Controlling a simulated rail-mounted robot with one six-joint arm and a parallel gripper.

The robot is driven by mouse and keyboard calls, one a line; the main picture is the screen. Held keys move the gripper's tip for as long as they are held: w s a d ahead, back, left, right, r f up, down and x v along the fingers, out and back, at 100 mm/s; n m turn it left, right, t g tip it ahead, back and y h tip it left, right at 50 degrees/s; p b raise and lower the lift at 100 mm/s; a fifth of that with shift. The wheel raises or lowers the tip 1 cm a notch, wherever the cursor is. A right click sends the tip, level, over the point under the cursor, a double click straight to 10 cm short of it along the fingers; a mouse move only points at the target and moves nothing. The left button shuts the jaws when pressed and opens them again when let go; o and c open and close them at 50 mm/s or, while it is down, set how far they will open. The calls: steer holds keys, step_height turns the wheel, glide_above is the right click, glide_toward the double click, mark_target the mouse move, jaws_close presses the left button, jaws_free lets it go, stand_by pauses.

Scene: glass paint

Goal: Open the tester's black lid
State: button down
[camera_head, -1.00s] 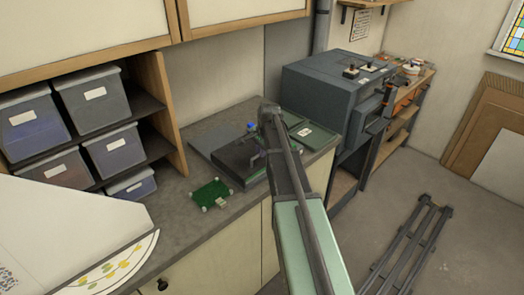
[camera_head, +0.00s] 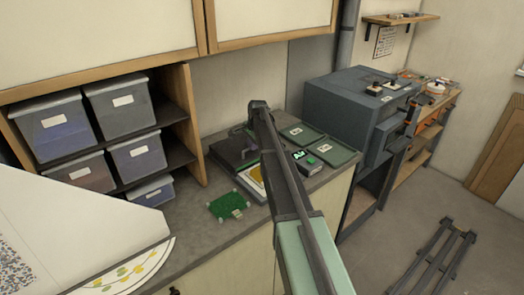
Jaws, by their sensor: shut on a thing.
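The tester (camera_head: 256,186) stands on the grey counter, partly behind my arm. A pale surface with a yellow round patch shows in it, and a lit display (camera_head: 299,155) and green button (camera_head: 311,161) show to the right of my arm. Its black lid (camera_head: 231,152) shows as a dark panel at the back left, away from the yellow patch; its exact tilt is hard to tell. My gripper (camera_head: 246,137) is at the lid, shut on it. The contact is small and partly hidden by my arm.
A green board (camera_head: 229,206) lies on the counter at the front left. Flat dark green cases (camera_head: 325,147) lie at the right. Lidded bins (camera_head: 121,103) fill the left shelf, and a grey machine (camera_head: 355,105) stands beyond the counter. Bare counter (camera_head: 196,236) shows in front.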

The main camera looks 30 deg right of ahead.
steer(key=shift+w+a, duration=0.1)
steer(key=shift+w, duration=0.5)
steer(key=c, duration=1.2)
jaws_free()
steer(key=shift+o, duration=0.2)
step_height(320, 180, up, 11)
steer(key=s+p, duration=0.2)
steer(key=p, duration=0.8)
steer(key=shift+d+f, duration=0.2)
